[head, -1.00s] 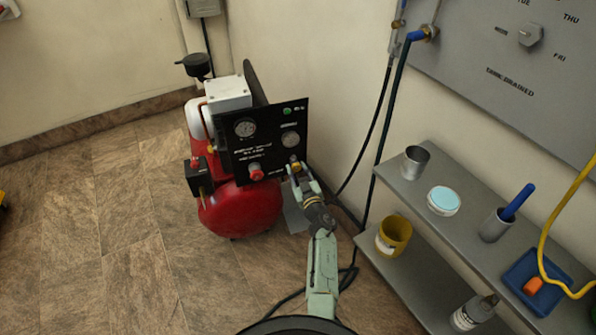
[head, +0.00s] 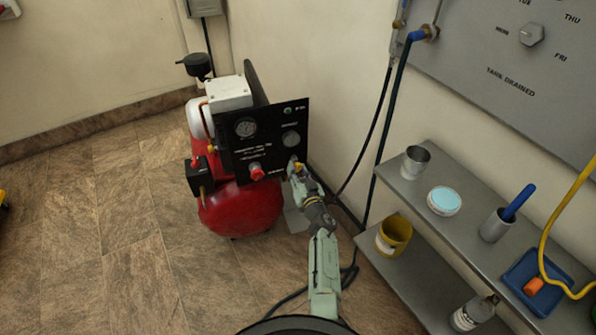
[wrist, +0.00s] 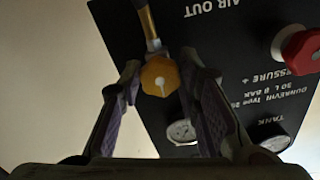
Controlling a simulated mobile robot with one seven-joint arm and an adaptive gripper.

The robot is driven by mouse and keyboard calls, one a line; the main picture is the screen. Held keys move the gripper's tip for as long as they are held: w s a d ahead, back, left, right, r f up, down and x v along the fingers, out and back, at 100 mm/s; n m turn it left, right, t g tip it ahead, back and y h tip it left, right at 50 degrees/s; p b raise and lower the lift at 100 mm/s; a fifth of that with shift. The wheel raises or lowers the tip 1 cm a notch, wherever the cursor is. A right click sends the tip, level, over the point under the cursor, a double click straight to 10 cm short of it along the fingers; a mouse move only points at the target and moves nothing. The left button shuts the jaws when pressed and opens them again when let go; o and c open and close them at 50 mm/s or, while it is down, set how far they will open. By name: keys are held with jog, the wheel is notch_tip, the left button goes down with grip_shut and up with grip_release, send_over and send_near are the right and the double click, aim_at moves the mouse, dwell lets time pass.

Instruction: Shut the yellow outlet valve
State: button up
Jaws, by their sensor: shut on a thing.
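The yellow outlet valve (wrist: 160,76) is a small faceted yellow-orange knob with a pale mark, on a brass pipe below the "AIR OUT" label in the wrist view. In the head view the valve (head: 299,166) shows at the lower right of the black panel (head: 262,142), partly hidden by my fingers. My gripper (head: 297,171) is at the panel, shut on the valve knob. In the wrist view the purple-padded fingers of my gripper (wrist: 163,95) stand on either side of the knob.
A red pressure knob (head: 257,172) sits left of the valve on the same panel. The red compressor tank (head: 238,209) is below. Hoses hang along the wall to the right. A grey shelf (head: 455,205) with cups and a bottle stands at right.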

dwell(0.3)
jog(key=o, duration=1.1)
jog(key=shift+o, duration=0.2)
jog(key=v, duration=1.2)
jog(key=shift+r, duration=0.15)
